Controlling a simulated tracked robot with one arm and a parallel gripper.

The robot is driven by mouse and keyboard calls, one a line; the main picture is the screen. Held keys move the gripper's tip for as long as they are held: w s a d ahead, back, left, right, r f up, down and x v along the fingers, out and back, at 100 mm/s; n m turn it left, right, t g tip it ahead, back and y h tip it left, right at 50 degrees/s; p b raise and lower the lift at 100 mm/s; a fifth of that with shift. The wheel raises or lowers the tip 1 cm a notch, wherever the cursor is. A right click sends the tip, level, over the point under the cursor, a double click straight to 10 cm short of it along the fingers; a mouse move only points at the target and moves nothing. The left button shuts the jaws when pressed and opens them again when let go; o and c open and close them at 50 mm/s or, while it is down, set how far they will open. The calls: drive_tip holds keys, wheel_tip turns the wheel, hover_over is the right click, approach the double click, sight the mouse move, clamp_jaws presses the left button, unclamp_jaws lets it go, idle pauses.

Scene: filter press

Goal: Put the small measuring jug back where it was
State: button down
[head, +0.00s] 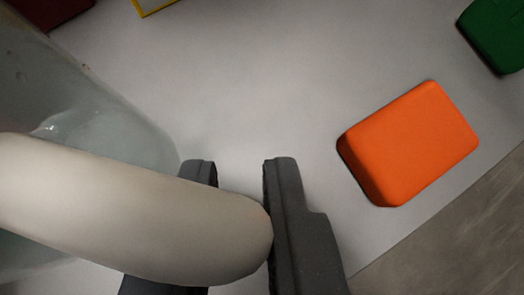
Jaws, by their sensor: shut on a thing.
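The small measuring jug (85,115) appears as a large, see-through grey-green body at the left, cut off by the picture edge. A thick, rounded cream bar (130,215), seemingly its handle, runs from the left edge across the lower middle. My gripper (240,173) has two dark fingers at the bottom middle, shut on this bar. The bar covers much of the left finger, and its rounded end meets the right finger. The jug's base and full outline are out of view, so I cannot tell whether it touches the surface.
An orange block (410,145) lies right of my gripper on the pale grey surface (270,75). A green object (497,32) is at the top right. A yellow-edged object (150,5) and a dark red one (50,10) show at the top. The surface's edge runs along the lower right.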

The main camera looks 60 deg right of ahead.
drive_tip(key=shift+d+f, duration=0.1)
drive_tip(key=shift+d, duration=0.35)
drive_tip(key=shift+a+f+b, duration=0.1)
drive_tip(key=shift+f+b, duration=0.55)
drive_tip(key=shift+f, duration=1.05)
drive_tip(key=shift+f, duration=0.15)
drive_tip(key=c, duration=1.4)
unclamp_jaws()
drive_tip(key=shift+r, duration=0.25)
drive_tip(key=p+v, duration=0.2)
drive_tip(key=v, duration=1)
drive_tip(key=shift+p, duration=0.3)
drive_tip(key=shift+f, duration=0.1)
